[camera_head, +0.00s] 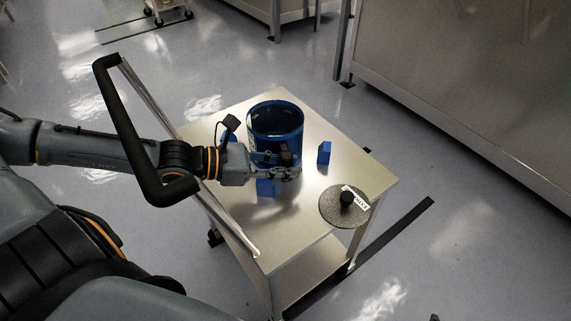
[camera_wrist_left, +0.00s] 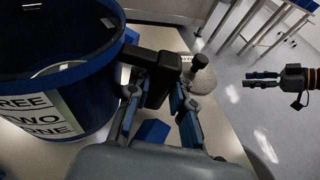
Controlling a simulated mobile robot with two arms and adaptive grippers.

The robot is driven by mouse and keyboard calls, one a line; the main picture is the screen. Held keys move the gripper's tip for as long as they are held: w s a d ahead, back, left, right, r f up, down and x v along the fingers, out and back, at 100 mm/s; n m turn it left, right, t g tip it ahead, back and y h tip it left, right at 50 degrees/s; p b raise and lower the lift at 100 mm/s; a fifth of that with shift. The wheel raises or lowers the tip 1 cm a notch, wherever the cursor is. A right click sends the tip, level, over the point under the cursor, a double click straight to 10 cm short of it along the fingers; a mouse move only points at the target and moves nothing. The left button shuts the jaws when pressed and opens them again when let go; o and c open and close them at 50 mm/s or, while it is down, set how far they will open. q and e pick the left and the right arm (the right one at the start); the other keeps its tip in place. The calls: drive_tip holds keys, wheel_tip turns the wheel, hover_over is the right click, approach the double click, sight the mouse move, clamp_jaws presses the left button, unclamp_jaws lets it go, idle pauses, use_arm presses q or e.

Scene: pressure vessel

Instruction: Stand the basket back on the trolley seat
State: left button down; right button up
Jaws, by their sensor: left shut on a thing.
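The basket (camera_head: 276,125) is a blue open cylinder over the trolley top (camera_head: 310,120), among three blue blocks (camera_head: 324,153) that form the seat. It looks upright; I cannot tell whether it rests or hangs slightly above. In the left wrist view the basket (camera_wrist_left: 95,85) fills the left side, with a white label reading in part "TWO". My left gripper (camera_head: 285,168) is shut on the basket's black handle (camera_wrist_left: 155,72) on its near side. One seat block (camera_wrist_left: 152,132) shows below it. My right gripper (camera_wrist_left: 264,80) shows only in the left wrist view, away from the basket and trolley; its finger gap is unclear.
A round grey lid (camera_head: 335,212) with a black knob and white tag lies on the trolley's right corner. The trolley's push handle (camera_head: 125,130) rises at the left, near my left arm. A large steel bench (camera_head: 470,90) stands at the right, with clear floor between.

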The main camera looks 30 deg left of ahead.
drive_tip(key=shift+w+a+r+t, duration=0.1)
drive_tip(key=shift+w+r+t, duration=0.2)
drive_tip(key=shift+w, duration=0.15)
use_arm(q)
drive_tip(key=c, duration=1.2)
unclamp_jaws()
use_arm(e)
drive_tip(key=shift+w, duration=0.1)
